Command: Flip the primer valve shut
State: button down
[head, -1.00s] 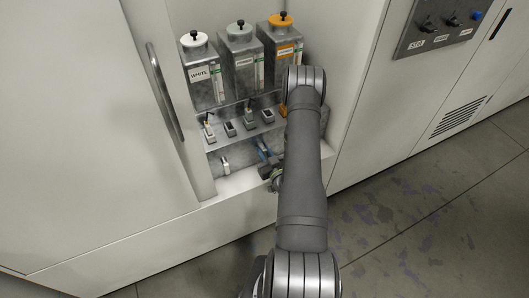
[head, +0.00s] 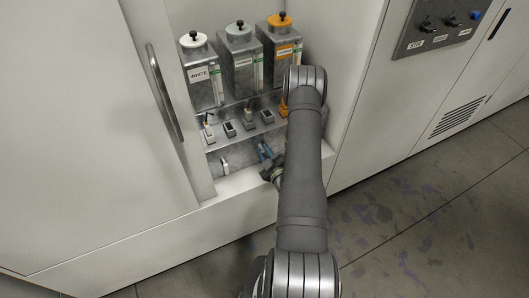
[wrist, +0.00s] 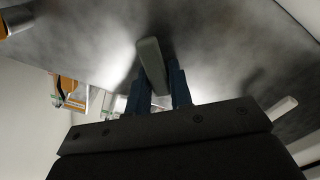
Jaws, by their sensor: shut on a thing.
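The primer valve shows in the wrist view as a grey-green lever (wrist: 151,57) standing between my two blue fingers. My gripper (wrist: 158,80) is shut on this lever, with one finger along each side. In the head view my gripper (head: 265,152) is low in the alcove, under the shelf, and the lever is hard to make out there. The grey-green primer tank (head: 241,68) stands in the middle of three tanks above. The valve's base is not clear in either view.
A white lever (head: 225,165) is left of my gripper and also shows in the wrist view (wrist: 283,105). The white tank (head: 203,75) and orange tank (head: 281,47) flank the primer tank. A shelf (head: 217,114) with small cups is above. A door with a handle (head: 166,92) is at left.

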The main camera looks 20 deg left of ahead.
jog(key=n, duration=0.5)
jog(key=shift+d, duration=0.1)
jog(key=shift+r+n, duration=0.15)
jog(key=shift+n, duration=2.25)
jog(key=c, duration=1.4)
grip_release()
jog(key=shift+o, duration=0.2)
jog(key=v, duration=1.7)
jog(key=shift+s+d+r, duration=0.15)
